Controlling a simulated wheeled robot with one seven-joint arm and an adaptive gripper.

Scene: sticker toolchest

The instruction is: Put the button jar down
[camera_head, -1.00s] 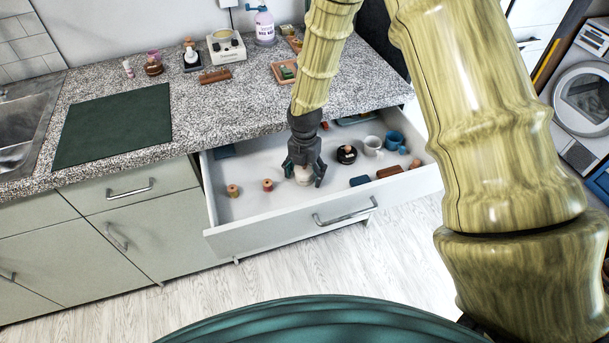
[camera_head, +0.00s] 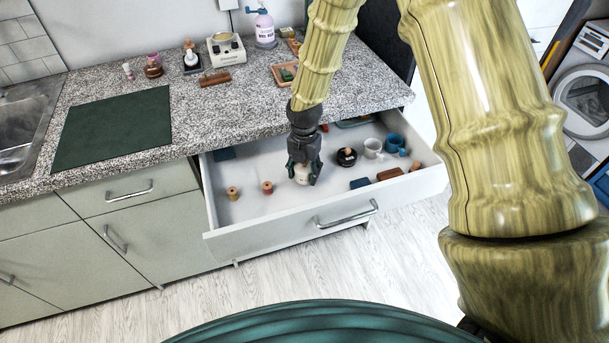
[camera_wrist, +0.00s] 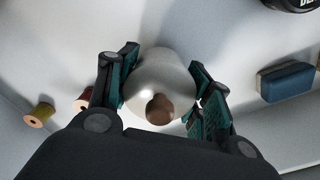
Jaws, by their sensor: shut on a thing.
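The button jar (camera_wrist: 160,80) is a pale, rounded jar with a copper-coloured knob on top. In the wrist view it sits between the two teal-padded fingers of my gripper (camera_wrist: 163,92), which are shut on it. In the head view the pale jar (camera_head: 302,175) shows between the fingertips of my gripper (camera_head: 303,179), inside the open drawer (camera_head: 260,234). I cannot tell whether its base touches the drawer floor. The fingers hide part of its sides.
Two small spools (camera_head: 233,192) (camera_head: 267,187) lie left of the jar. To its right are a dark round tin (camera_head: 347,157), a white mug (camera_head: 373,148), a blue mug (camera_head: 395,144), a blue block (camera_head: 360,183) and a brown block (camera_head: 390,174). The drawer floor between them is clear.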

